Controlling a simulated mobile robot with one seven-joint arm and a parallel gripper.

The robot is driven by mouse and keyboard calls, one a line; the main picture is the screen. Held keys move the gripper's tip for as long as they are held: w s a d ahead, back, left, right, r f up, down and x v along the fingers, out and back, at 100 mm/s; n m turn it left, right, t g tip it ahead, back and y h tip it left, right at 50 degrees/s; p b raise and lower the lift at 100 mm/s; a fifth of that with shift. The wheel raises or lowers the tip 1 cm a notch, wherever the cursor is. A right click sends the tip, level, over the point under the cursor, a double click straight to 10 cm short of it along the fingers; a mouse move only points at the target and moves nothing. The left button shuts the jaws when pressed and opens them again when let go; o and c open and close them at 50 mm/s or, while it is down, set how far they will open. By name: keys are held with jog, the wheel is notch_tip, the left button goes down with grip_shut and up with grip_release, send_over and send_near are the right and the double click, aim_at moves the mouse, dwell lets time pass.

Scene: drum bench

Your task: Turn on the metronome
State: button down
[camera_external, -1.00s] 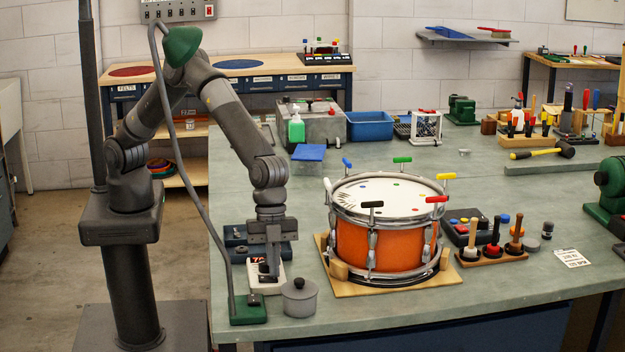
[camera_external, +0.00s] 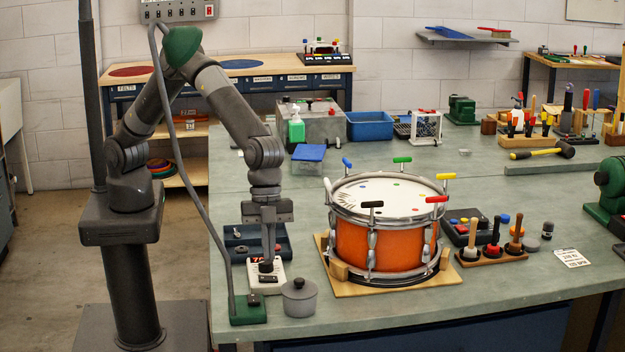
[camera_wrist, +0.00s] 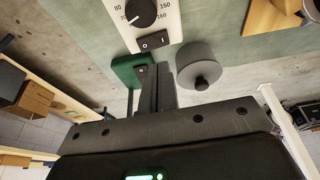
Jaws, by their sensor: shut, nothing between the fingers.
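The metronome (camera_external: 279,284) is a white box near the bench's front left edge, with red on its far end. The wrist view shows its panel (camera_wrist: 170,20) with a black dial (camera_wrist: 140,12), printed numbers and a black rocker switch (camera_wrist: 153,41) marked O and I. I cannot tell which side of the rocker is pressed. My gripper (camera_external: 268,256) points down over the metronome, its fingers together and empty. They partly hide the metronome in the external view. In the wrist view the fingertips (camera_wrist: 154,68) appear below the rocker; contact is not clear.
A green box (camera_external: 248,313) with a cable and a small switch stands in front of the metronome. A grey lidded pot (camera_external: 300,299) is close on the right. A dark blue case (camera_external: 285,247) lies behind. The orange drum (camera_external: 378,247) stands on a wooden base further right.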

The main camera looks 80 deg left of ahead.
jog(key=w+v, duration=0.1)
jog(key=v, duration=0.8)
jog(key=shift+w+r, duration=0.4)
jog(key=shift+a, duration=0.2)
jog(key=a+r+n+t+y, duration=0.1)
jog(key=a+r+n, duration=0.25)
jog(key=a, duration=0.75)
jog(key=a+r+n+t, duration=0.15)
jog(key=a+r, duration=0.25)
jog(key=a, duration=0.7)
jog(key=a+r+n+t+y, duration=0.1)
jog(key=a+r+n, duration=0.25)
jog(key=a, duration=0.75)
jog(key=s+a+f+n+t, duration=0.1)
jog(key=s+a+n, duration=0.3)
jog(key=s+a, duration=0.4)
jog(key=s+a+f+n+t+y, duration=0.1)
jog(key=s+a+f+n, duration=0.1)
jog(key=s+a+n, duration=0.3)
jog(key=s+a, duration=0.4)
jog(key=a, duration=0.5)
jog(key=shift+f, duration=0.35)
